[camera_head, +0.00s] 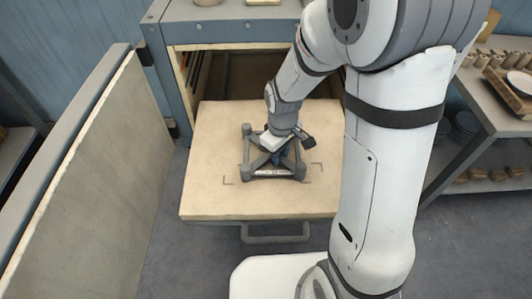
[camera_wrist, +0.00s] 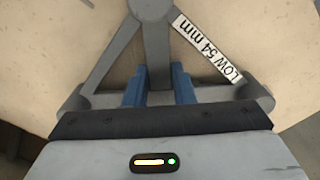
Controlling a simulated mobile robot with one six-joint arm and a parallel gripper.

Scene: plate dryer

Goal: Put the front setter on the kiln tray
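The front setter (camera_head: 273,172) is a grey frame with corner posts and crossing bars. It is over the pale kiln tray (camera_head: 205,190), between dark corner marks; I cannot tell whether it rests on the tray or hangs just above it. The wrist view shows its bars and a white label (camera_wrist: 207,48) reading "LOW 54 mm". My gripper (camera_head: 285,150) reaches down into the middle of the frame. In the wrist view its blue fingers (camera_wrist: 159,86) stand on both sides of a grey bar and appear closed on it. The fingertips are partly hidden.
The open kiln (camera_head: 172,70) stands behind the tray. A large pale door panel (camera_head: 95,190) stands at the left. A shelf (camera_head: 490,95) with plates and blocks is at the right. A handle (camera_head: 275,239) hangs below the tray's front edge. Bare tray surrounds the setter.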

